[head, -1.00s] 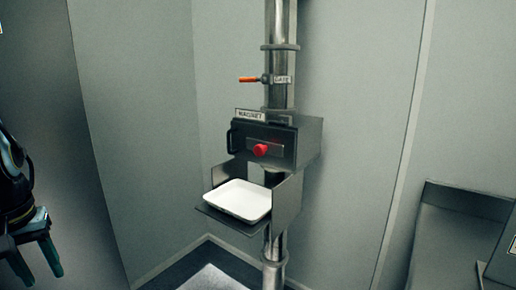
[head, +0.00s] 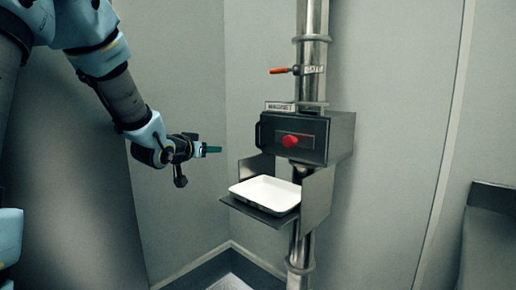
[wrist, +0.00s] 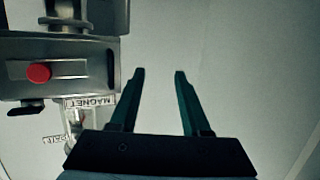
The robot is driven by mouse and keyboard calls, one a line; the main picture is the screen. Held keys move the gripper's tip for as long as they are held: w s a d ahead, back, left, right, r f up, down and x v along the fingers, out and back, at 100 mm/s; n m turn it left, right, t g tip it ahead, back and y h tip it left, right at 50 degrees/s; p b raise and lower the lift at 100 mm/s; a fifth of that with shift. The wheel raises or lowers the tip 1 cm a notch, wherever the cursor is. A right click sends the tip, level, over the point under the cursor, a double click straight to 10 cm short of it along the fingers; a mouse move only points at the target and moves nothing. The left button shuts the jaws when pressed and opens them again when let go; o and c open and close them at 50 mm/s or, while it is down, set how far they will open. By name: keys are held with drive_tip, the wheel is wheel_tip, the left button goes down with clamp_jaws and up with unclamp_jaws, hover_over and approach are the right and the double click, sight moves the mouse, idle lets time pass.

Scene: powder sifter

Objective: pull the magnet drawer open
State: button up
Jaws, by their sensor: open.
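The magnet drawer (head: 310,142) is a dark grey box front with a red knob (head: 290,141) and a MAGNET label (head: 289,106) above it. A black handle (head: 258,134) is at the left end of its front. The drawer looks shut in its housing. My gripper (head: 212,149) is to the left of the handle, apart from it. In the wrist view my gripper (wrist: 160,72) is open, with nothing between its fingers.
A white tray (head: 266,193) sits on an open shelf below the drawer. A vertical steel pipe (head: 312,52) runs through the housing, with an orange-handled gate valve (head: 281,71) above. Walls stand close behind. A grey metal bin or cabinet (head: 488,230) is at right.

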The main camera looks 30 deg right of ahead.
sight(257, 132)
drive_tip(key=s+d+r+m+g+h, duration=0.2)
drive_tip(key=s+d+r+m+h, duration=0.15)
drive_tip(key=d, duration=0.55)
drive_tip(key=shift+n+h, duration=0.45)
drive_tip(key=x, duration=0.3)
drive_tip(key=p+x, duration=0.1)
drive_tip(key=x, duration=0.5)
drive_tip(key=shift+w+d+f+p, duration=0.25)
drive_tip(key=shift+w+p, duration=0.05)
clamp_jaws()
